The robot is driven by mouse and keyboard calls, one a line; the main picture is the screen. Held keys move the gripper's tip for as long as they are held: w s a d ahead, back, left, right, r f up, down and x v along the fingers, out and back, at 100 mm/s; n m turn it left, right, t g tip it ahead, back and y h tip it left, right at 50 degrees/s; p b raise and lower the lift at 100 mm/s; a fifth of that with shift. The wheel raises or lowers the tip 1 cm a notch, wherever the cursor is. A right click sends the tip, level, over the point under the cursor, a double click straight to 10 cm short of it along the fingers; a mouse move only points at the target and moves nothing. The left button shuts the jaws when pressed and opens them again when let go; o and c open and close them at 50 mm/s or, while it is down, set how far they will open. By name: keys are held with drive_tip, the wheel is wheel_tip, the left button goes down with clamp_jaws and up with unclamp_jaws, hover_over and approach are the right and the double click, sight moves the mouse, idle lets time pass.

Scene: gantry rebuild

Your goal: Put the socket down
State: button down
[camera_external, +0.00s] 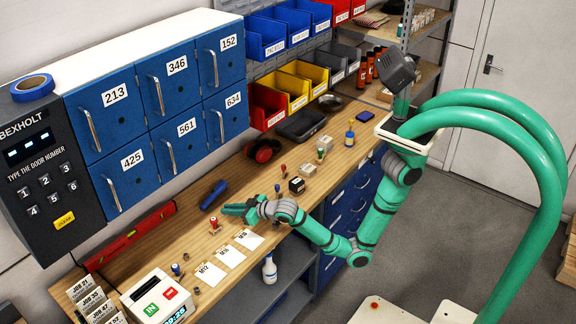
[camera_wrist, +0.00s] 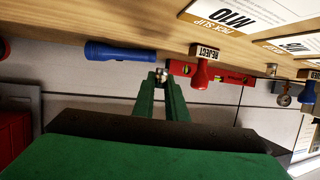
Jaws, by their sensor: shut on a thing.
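My gripper (camera_external: 226,209) is low over the wooden bench. In the wrist view its green fingers (camera_wrist: 160,80) close on a small metallic socket (camera_wrist: 160,73) at their tips. The fingers hide most of the socket, and I cannot make it out in the external view. Whether it touches the bench is unclear. Three white pick slips marked M12 (camera_external: 208,274), M16 (camera_external: 231,256) and M10 (camera_external: 248,239) lie along the bench's front edge, to the front of my gripper. The M10 slip (camera_wrist: 240,14) also shows in the wrist view, which is upside down.
A red-handled REJECT stamp (camera_external: 215,226) stands close to the fingers. A blue flashlight (camera_external: 213,195) lies just behind them. A long red level (camera_external: 130,238) lies against the wall. Small stamps stand on the bench right of my gripper, near a dark-topped box (camera_external: 297,185).

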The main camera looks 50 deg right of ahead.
sight(232, 223)
drive_tip(key=shift+f, duration=1.65)
drive_tip(key=shift+f, duration=0.55)
drive_tip(key=shift+f, duration=0.15)
drive_tip(key=c, duration=1.8)
unclamp_jaws()
drive_tip(key=shift+s+f, duration=0.1)
drive_tip(key=shift+f, duration=0.1)
drive_tip(key=shift+o, duration=0.2)
drive_tip(key=shift+r, duration=0.35)
drive_tip(key=v, duration=0.8)
drive_tip(key=r+v, duration=0.1)
drive_tip(key=v, duration=0.3)
drive_tip(key=shift+r, duration=0.1)
